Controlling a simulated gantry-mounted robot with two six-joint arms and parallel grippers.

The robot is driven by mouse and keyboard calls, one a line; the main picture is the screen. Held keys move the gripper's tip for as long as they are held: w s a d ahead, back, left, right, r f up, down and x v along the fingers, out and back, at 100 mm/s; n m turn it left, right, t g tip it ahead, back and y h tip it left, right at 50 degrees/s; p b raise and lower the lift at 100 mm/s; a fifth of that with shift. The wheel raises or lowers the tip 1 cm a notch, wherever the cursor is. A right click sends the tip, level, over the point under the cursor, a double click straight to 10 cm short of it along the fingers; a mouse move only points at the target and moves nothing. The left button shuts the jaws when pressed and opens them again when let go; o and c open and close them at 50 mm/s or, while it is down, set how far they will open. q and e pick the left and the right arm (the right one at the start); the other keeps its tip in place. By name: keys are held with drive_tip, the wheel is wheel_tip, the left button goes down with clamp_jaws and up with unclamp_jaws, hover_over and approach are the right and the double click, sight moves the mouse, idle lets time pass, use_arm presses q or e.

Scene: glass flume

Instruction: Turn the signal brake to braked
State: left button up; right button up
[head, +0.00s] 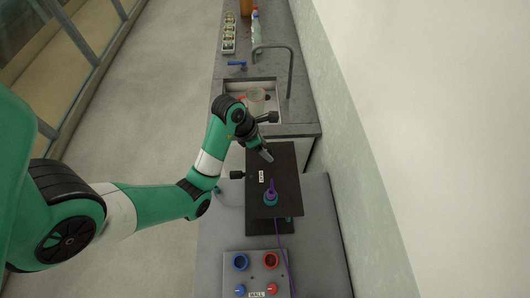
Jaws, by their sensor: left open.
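A black board (287,190) lies over the grey bench and carries a small white label, too small to read for certain. A purple upright piece in a teal ring (270,198) sits on the board. A purple cable runs from it toward the front panel. A black knob (237,175) sticks out from the board's left edge. I cannot tell which part is the signal brake, or its setting. My left gripper (267,156) is open and empty above the board's far part, beyond the purple piece. My right gripper is not in view.
A grey panel (256,265) labelled "WALL" with blue and red fittings stands at the front. Behind the board are a sink (274,112) with vessels, a curved tap (290,75), bottles and a tray (229,35). A wall bounds the bench at right; floor is clear at left.

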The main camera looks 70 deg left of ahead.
use_arm(q)
drive_tip(key=shift+c, duration=0.3)
clamp_jaws()
